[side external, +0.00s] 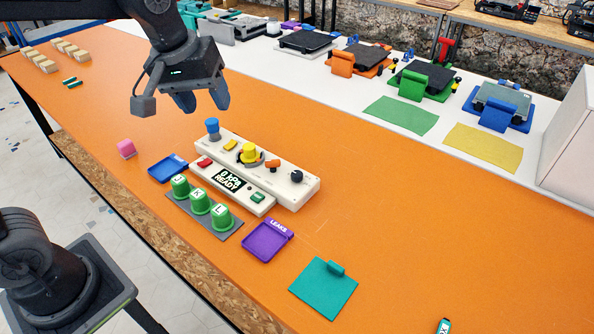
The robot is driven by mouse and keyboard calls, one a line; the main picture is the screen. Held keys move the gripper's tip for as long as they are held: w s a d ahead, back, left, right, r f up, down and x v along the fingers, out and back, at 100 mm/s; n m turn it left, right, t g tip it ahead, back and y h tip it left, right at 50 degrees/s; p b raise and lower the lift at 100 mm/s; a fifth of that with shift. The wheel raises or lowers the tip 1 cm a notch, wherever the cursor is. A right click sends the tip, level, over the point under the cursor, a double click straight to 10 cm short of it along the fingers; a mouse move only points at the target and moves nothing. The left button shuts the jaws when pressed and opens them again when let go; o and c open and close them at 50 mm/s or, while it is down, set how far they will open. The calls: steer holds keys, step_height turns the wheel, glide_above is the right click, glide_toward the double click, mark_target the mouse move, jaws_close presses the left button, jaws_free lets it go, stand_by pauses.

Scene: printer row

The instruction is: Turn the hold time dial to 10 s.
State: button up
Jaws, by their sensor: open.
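A white control box (306,189) stands on the orange table. On its top, from left to right, are a blue knob (212,126), a yellow round part (249,153), an orange part (272,164) and a small dark dial (297,176). The labels and the pointer setting are too small to read, so I cannot tell which one is the hold time dial. My gripper (207,104) is open and empty, in the air above and behind the blue knob, touching nothing.
Green cups (200,201) marked with letters stand on a grey mat before the box. Beside them are a blue tray (168,169) and a purple "LEAKS" tray (266,241). A teal plate (324,289) lies front right. Small printers line the white back strip. The orange table right of the box is clear.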

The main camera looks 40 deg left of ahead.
steer(key=shift+o, duration=0.2)
steer(key=w+d+f+n+g, duration=0.1)
steer(key=w+f+n, duration=0.3)
steer(key=w, duration=0.6)
steer(key=shift+d+n+g, duration=0.3)
steer(key=shift+d+g, duration=0.1)
steer(key=shift+d, duration=0.15)
steer(key=n+g, duration=0.2)
steer(key=n, duration=0.3)
glide_above(297, 174)
step_height(297, 174, down, 10)
step_height(297, 174, down, 13)
steer(key=shift+f, duration=0.1)
steer(key=c, duration=0.9)
